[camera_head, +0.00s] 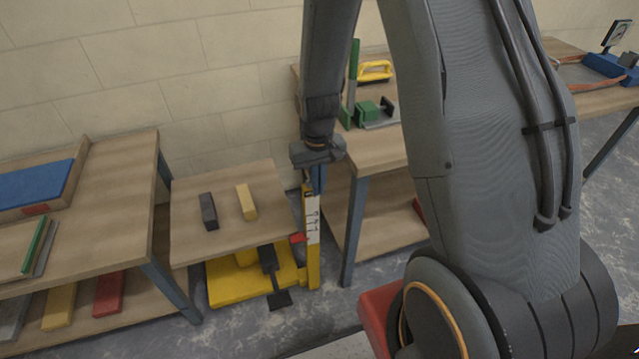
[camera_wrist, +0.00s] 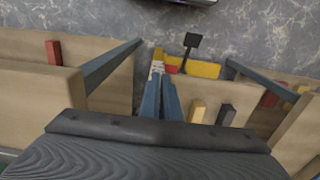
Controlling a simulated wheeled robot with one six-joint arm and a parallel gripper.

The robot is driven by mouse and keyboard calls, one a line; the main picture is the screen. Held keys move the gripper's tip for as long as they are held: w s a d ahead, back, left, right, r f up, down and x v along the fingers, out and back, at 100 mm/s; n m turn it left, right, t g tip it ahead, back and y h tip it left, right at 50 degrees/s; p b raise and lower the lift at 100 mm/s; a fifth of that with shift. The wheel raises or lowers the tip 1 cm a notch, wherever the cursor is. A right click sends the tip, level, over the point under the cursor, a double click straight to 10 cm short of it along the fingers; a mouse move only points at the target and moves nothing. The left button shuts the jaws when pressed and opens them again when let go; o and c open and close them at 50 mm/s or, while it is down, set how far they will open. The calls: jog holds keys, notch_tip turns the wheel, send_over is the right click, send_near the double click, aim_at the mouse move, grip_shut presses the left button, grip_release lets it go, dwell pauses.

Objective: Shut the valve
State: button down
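A yellow post (camera_head: 312,262) with a white marked strip stands beside a yellow base with a dark pedal. A small red part (camera_head: 297,238) sticks out from the post's left side; it may be the valve, but I cannot tell its setting. The red part also shows in the wrist view (camera_wrist: 173,68). My gripper (camera_head: 318,182) points down at the top of the post. In the wrist view its two blue-grey fingers (camera_wrist: 161,92) lie close together, with nothing seen between them. Whether the tips touch the post is unclear.
A low wooden top (camera_head: 185,240) carries a dark block (camera_head: 208,211) and a yellow block (camera_head: 246,201), above the yellow base (camera_head: 230,290). A bench (camera_head: 120,190) stands left, another (camera_head: 375,150) right with a green vise (camera_head: 368,110). Some floor in front is clear.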

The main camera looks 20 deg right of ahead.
jog(key=shift+w+f, duration=0.15)
jog(key=shift+w, duration=1.7)
jog(key=r+p, duration=0.2)
jog(key=r, duration=0.1)
jog(key=s+r+p, duration=0.1)
jog(key=r+p, duration=0.1)
jog(key=r, duration=0.1)
jog(key=s+r+p, duration=0.1)
jog(key=r+p, duration=0.2)
jog(key=shift+s, duration=0.1)
jog(key=shift+r, duration=0.25)
jog(key=s+r+t, duration=0.1)
jog(key=s+r, duration=1.2)
jog(key=s, duration=0.3)
jog(key=shift+r, duration=0.4)
